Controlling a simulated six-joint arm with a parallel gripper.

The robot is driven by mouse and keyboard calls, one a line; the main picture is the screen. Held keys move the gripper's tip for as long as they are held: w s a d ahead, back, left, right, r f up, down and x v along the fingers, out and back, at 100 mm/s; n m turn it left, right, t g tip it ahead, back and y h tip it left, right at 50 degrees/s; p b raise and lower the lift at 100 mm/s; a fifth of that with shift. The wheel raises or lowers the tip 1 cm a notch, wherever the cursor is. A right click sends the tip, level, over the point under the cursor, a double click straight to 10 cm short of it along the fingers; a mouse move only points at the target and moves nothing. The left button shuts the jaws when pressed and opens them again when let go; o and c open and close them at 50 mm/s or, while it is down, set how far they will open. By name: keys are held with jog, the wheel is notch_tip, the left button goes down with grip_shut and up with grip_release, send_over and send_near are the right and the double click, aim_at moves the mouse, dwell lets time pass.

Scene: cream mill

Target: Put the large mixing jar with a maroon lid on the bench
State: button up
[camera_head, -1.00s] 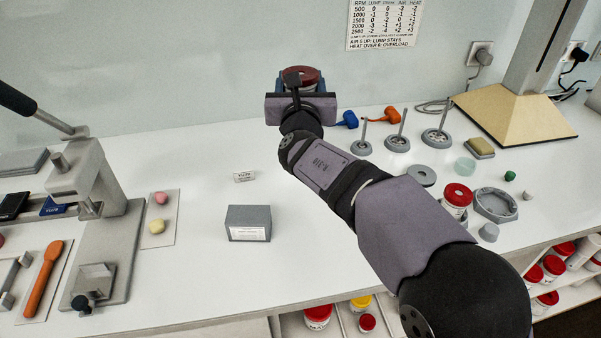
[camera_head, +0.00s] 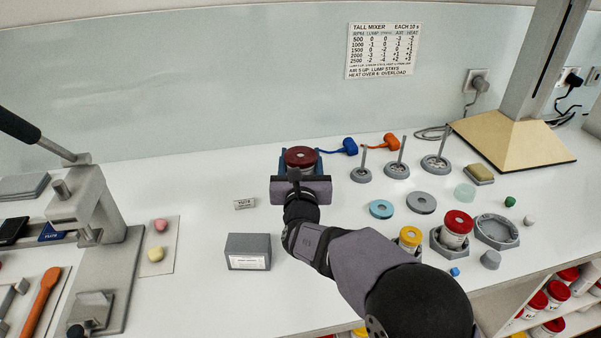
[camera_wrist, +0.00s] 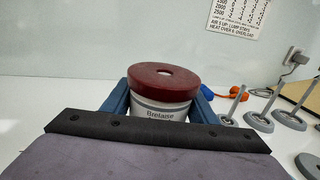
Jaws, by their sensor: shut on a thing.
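The large mixing jar (camera_head: 301,159) has a maroon lid with a pale hole at its centre and a white labelled body. In the wrist view the jar (camera_wrist: 163,109) stands upright between the two blue fingers. My gripper (camera_head: 301,165) is shut on it, seen from behind in the head view. The label is partly hidden by the gripper's dark front edge. The jar is at or close above the white bench (camera_head: 190,290); its base is hidden, so I cannot tell whether it touches.
Blue (camera_head: 349,147) and orange (camera_head: 390,141) tools lie right of the jar, near several upright stirrer stands (camera_head: 397,168). A grey box (camera_head: 248,251) and a small label block (camera_head: 244,204) are to the left. A grey press (camera_head: 95,200) stands further left. Bench around the small block is clear.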

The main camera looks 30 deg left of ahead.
aim_at(301, 163)
jog(key=shift+f, duration=0.1)
jog(key=shift+f, duration=2.2)
jog(key=shift+f+b, duration=0.25)
jog(key=shift+b, duration=0.15)
jog(key=o, duration=1.1)
jog(key=shift+r+p, duration=0.15)
jog(key=shift+p, duration=0.75)
jog(key=b+v, duration=0.1)
jog(key=v, duration=0.3)
jog(key=shift+s+d+f+b, duration=0.2)
jog(key=shift+s+b, duration=0.1)
jog(key=shift+b, duration=0.1)
jog(key=shift+o, duration=0.5)
notch_tip(301, 163, up, 7)
jog(key=shift+s+d+r+b, duration=0.1)
jog(key=shift+s+b, duration=0.05)
jog(key=shift+b, duration=0.15)
